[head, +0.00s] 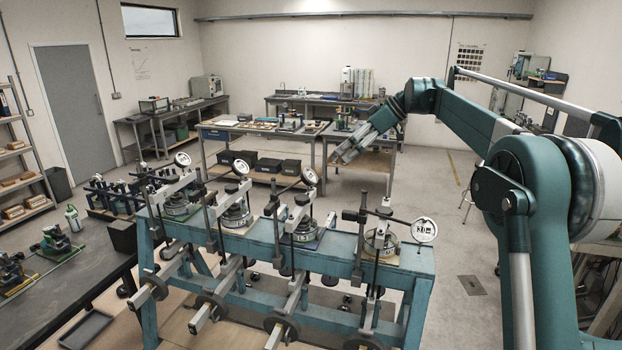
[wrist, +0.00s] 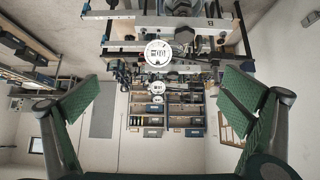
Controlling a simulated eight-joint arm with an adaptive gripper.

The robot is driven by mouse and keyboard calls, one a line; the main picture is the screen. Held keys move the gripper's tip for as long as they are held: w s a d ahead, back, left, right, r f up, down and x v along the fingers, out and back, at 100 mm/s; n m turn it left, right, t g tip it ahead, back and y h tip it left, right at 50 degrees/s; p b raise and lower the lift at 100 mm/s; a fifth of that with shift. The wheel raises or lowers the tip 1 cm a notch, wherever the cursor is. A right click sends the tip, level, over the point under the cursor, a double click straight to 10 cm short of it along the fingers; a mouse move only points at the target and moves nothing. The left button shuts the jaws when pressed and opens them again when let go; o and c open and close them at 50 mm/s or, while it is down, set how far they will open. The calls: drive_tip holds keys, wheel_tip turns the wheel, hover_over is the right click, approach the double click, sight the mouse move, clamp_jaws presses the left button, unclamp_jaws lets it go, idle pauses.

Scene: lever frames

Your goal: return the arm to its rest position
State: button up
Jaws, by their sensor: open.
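My gripper (head: 350,150) is at the end of my teal arm, in the upper middle of the head view. It is raised in the air above and behind the row of lever frames and touches nothing there. In the wrist view my gripper (wrist: 158,110) shows its two green-padded fingers spread wide apart at the left and right edges. Nothing is between them. The teal lever-frame bench (head: 330,258) stands below, with several dial gauges, weights and lever arms on it. Its round dials (wrist: 158,53) also show between the fingers in the wrist view.
A dark workbench (head: 95,270) with small green devices is at the left. Back tables (head: 262,130) hold tools and cases. A shelf rack (head: 25,150) and a grey door (head: 75,105) are at the far left. Open floor (head: 440,190) lies right of the back tables.

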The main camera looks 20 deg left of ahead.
drive_tip(key=b+x, duration=0.2)
drive_tip(key=x, duration=0.6)
drive_tip(key=shift+a+f, duration=0.15)
drive_tip(key=shift+f, duration=0.05)
drive_tip(key=shift+r, duration=0.1)
idle(0.9)
drive_tip(key=p+v, duration=0.2)
drive_tip(key=v, duration=0.7)
drive_tip(key=shift+d+r+p, duration=0.25)
drive_tip(key=shift+d+p, duration=0.1)
drive_tip(key=shift+d, duration=0.1)
